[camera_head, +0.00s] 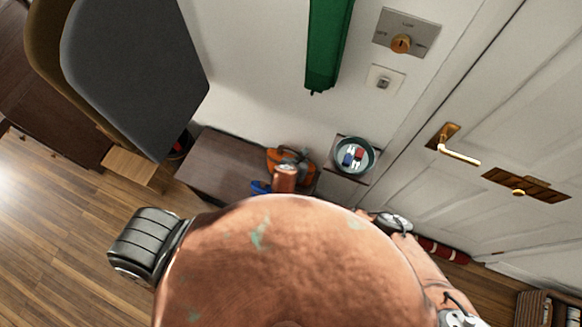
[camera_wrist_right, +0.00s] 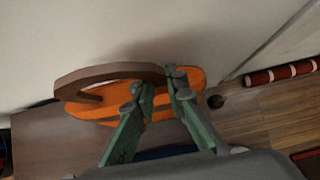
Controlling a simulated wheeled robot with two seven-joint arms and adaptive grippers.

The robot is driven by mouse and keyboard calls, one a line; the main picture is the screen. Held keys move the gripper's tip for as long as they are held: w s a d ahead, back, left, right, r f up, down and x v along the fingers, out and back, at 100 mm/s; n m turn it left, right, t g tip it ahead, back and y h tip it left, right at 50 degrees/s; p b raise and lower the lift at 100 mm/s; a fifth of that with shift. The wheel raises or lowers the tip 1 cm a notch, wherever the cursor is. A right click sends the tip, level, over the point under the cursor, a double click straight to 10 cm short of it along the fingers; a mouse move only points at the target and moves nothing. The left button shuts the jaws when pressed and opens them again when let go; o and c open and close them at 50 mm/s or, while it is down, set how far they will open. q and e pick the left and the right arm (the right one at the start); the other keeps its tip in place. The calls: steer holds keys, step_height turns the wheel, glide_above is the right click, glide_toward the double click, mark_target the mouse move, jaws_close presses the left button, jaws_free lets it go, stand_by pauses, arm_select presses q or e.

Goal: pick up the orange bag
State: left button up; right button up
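The orange bag (camera_head: 274,158) lies at the right end of a dark brown bench by the wall in the head view. Orange shows between the fingers. Whether they touch the bag or handle cannot be told. In the head view the right gripper (camera_head: 292,156) partly covers the bag. My left gripper is out of view.
The bench (camera_head: 218,160) stands against the wall. A round bowl (camera_head: 340,158) with small items is right of the bag. A grey chair (camera_head: 135,70) is at left, a white door (camera_head: 500,130) at right. Red rolls (camera_wrist_right: 282,73) lie on the floor by the door.

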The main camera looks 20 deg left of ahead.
jaws_close()
steer(key=shift+a, duration=0.1)
stand_by(0.5)
step_height(320, 180, up, 10)
steer(key=shift+r+p, duration=0.1)
steer(key=shift+p, duration=1.1)
